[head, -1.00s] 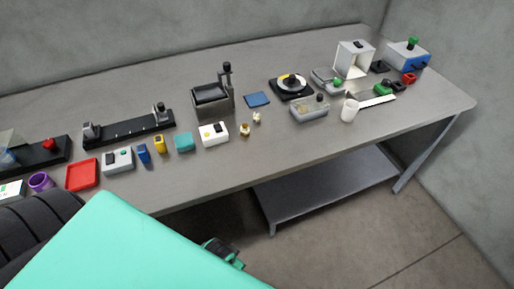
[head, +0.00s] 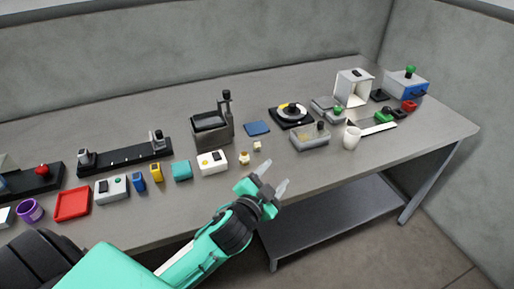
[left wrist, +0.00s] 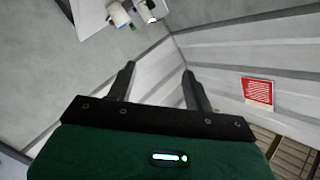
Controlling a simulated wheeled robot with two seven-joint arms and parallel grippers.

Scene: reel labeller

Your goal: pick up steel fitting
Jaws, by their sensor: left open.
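No part on the table is plainly a steel fitting at this size. Two small parts stand near the front edge in the head view: a gold-and-white one (head: 244,157) and a cream one (head: 257,146). A grey, see-through tray (head: 309,142) right of them holds something too small to make out. My left gripper (head: 276,176) is open and empty, in front of the table's front edge and below the two small parts in the picture. Its spread fingers (left wrist: 158,82) also show in the left wrist view, with nothing between them. My right gripper is not in view.
The grey table (head: 330,170) has a row of boxes, including a white box (head: 212,162) and a teal block (head: 181,171). A white cup (head: 352,138) stands right of the tray. A lower shelf (head: 330,215) lies under the tabletop.

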